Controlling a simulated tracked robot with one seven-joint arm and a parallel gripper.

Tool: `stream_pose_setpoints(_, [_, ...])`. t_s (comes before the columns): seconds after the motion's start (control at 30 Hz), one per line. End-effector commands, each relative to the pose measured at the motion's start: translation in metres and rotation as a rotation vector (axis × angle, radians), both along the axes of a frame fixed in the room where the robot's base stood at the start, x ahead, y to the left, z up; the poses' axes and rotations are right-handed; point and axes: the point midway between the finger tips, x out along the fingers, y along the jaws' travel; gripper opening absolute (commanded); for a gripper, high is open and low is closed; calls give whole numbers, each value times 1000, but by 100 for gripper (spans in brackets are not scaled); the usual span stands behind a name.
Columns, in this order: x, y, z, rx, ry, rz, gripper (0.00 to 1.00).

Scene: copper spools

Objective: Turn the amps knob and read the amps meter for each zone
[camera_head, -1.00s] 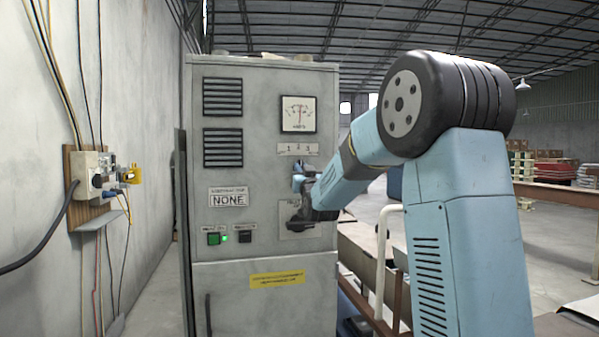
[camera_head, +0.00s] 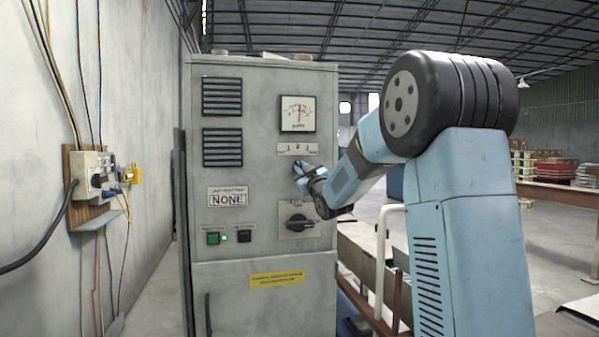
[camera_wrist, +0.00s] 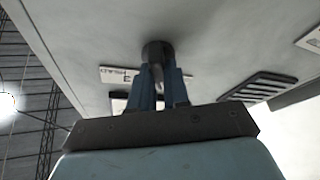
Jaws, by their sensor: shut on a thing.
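The grey cabinet (camera_head: 262,110) carries the amps meter (camera_head: 298,114), whose needle stands close to upright. The figures are too small to read. Below it is a plate marked 1 2 3 (camera_head: 297,149). My gripper (camera_head: 301,170) is just under this plate, against the cabinet face. In the wrist view my gripper (camera_wrist: 160,75) is shut on a small dark round knob (camera_wrist: 157,49). In the head view the fingers hide most of that knob. A larger black rotary knob (camera_head: 298,222) on a square plate sits lower and is untouched.
A green lit button (camera_head: 213,238), a black button (camera_head: 244,236) and a NONE sign (camera_head: 228,197) are on the cabinet's left. Dark vents (camera_head: 222,97) are above. A wall box (camera_head: 95,176) with cables is at the left. A pale railing (camera_head: 383,240) stands right of the cabinet.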

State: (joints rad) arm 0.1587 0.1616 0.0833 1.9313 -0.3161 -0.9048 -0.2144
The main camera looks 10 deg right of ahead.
Motion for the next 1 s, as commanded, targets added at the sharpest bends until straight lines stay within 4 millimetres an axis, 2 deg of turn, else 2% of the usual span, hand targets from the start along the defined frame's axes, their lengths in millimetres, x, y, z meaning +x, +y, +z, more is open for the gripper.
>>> stream_pose_setpoints(0.3, [0,2,0,-129,0,2,0])
stream_pose_setpoints(0.83, [0,2,0,-153,1,4,0])
stream_pose_setpoints(0.87, [0,2,0,-153,1,4,19])
stream_pose_setpoints(1.0, [0,1,0,-153,0,3,32])
